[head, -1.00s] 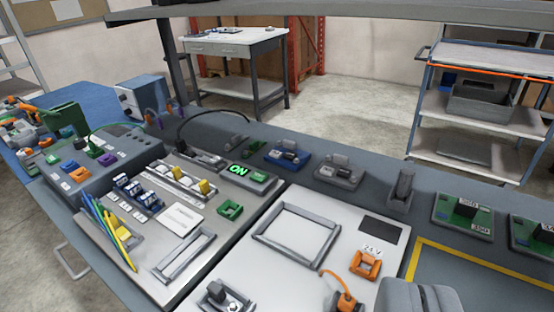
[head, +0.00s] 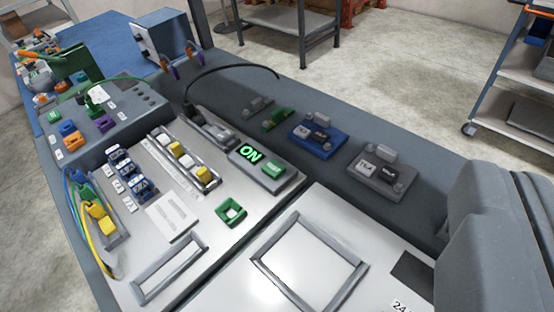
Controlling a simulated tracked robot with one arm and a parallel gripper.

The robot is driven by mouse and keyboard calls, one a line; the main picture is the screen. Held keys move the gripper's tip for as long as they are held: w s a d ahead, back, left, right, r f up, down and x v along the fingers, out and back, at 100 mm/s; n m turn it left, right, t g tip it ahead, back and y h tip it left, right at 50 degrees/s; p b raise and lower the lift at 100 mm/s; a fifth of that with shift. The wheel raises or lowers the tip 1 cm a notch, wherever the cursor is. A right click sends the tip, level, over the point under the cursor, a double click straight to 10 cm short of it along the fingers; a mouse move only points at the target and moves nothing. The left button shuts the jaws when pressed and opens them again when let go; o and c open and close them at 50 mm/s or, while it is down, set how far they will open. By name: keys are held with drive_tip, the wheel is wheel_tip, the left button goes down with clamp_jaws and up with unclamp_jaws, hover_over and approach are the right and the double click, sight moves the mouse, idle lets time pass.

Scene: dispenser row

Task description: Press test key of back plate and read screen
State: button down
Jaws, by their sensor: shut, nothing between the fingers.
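A small grey unit with a lit screen (head: 250,153) reading "ON" in green stands at the back right of the left light plate (head: 207,262). A green key (head: 272,170) sits beside the screen. The right light plate (head: 225,301) carries an empty grey frame (head: 268,275) and a dark, blank-looking panel (head: 413,270), partly cut off by my gripper. I cannot tell which key is labelled test. My gripper (head: 490,235) is the large grey shape at the right edge. It is shut and empty, well right of the lit screen; its tips are not clearly seen.
A blue unit (head: 318,139) and a grey unit (head: 383,180) with small keys stand on the bench behind the plates. Yellow and white blocks, a green square socket (head: 231,212) and coloured cables occupy the left plate. A black cable (head: 235,70) arches at the back.

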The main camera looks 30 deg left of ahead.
drive_tip(key=n+g+h+p, duration=0.1)
drive_tip(key=n+g+p, duration=0.55)
drive_tip(key=p, duration=2.55)
hover_over(270, 171)
wheel_tip(270, 171, down, 17)
drive_tip(key=shift+r+n, duration=0.15)
drive_tip(key=shift+n, duration=0.3)
drive_tip(key=shift+f, duration=0.2)
wheel_tip(270, 171, down, 7)
drive_tip(key=b, duration=0.3)
drive_tip(key=shift+f, duration=0.2)
drive_tip(key=shift+f+b, duration=0.55)
